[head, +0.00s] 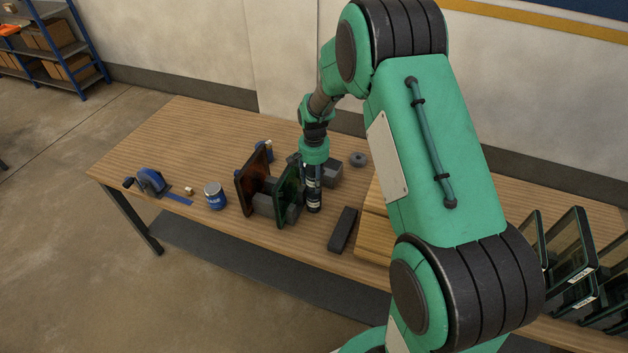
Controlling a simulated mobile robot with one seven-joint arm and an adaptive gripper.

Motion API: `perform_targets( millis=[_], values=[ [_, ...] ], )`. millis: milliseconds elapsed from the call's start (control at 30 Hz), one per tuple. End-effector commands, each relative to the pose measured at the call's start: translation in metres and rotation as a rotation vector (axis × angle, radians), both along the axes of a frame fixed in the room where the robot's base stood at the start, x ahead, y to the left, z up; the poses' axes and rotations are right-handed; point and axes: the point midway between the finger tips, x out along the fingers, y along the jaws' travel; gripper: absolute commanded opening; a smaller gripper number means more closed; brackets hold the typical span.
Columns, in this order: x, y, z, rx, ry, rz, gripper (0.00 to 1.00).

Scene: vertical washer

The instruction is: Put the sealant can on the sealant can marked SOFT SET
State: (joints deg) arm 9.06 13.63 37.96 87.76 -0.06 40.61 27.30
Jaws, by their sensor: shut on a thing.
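My gripper (313,176) points straight down behind and beside the upright green panel, shut on a small dark can. A dark can with a pale band (313,204) shows directly below the fingers, close to the tabletop. At this size I cannot tell whether this is one can or one can above another, nor whether they touch. A blue can with a pale top and white lettering (214,196) stands upright on the table to the left, apart from my gripper. I cannot read SOFT SET on any can.
Upright brown (250,182) and green (289,196) panels with grey blocks stand left of my gripper. A black block (343,230) lies front right, a grey ring (358,159) behind. Framed panels (570,250) stand far right.

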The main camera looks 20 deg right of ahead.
Motion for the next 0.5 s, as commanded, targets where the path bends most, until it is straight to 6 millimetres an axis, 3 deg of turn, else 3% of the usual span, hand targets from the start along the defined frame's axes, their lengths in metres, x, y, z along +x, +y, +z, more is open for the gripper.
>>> perform_targets(
  millis=[233, 267, 333, 500],
  values=[
    [0.0004, 0.0, -0.0026, -0.001, -0.001, 0.0, 0.0],
    [-0.0001, 0.0, -0.003, 0.0, 0.0, 0.0, 0.49],
    [-0.0001, 0.0, -0.0027, 0.0, 0.0, 0.0, 0.63],
    [-0.0001, 0.0, -0.0026, 0.0, 0.0, 0.0, 0.64]
  ],
)
